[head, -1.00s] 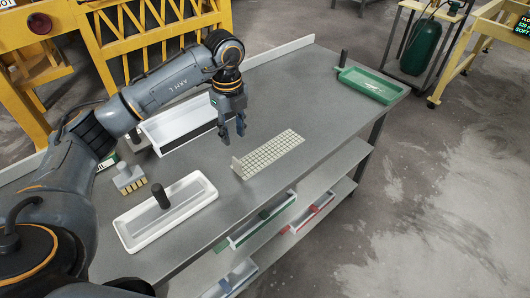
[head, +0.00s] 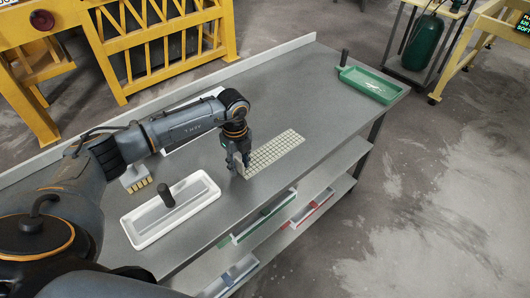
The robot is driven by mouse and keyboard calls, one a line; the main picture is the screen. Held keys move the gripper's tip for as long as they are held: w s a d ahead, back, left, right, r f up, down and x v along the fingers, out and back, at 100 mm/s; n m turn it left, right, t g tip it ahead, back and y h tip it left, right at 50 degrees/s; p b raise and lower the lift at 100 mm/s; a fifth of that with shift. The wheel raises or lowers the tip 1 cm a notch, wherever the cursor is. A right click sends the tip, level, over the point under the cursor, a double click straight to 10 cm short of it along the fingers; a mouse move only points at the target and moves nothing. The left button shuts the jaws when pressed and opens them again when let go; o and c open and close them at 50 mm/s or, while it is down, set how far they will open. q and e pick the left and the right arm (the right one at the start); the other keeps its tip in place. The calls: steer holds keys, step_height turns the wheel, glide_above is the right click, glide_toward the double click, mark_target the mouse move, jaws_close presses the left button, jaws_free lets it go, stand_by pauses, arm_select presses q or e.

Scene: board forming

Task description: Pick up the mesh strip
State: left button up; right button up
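The mesh strip (head: 277,150) is a pale grid sheet lying on the grey workbench, with a small upright tab at its left end. My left gripper (head: 238,168) points down at that left end, right at the tab. Its fingers overlap the tab in the picture, and I cannot tell whether they are closed on it. My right gripper is not in view.
A white tray (head: 143,237) with a dark upright handle stands left of the strip. A brush (head: 135,180) lies behind it, and another white tray is partly hidden by my arm. A green tray (head: 347,77) stands at the far right. The bench (head: 300,90) behind the strip is clear.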

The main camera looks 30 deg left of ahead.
arm_select(q)
jaws_close()
steer(key=shift+r, duration=0.1)
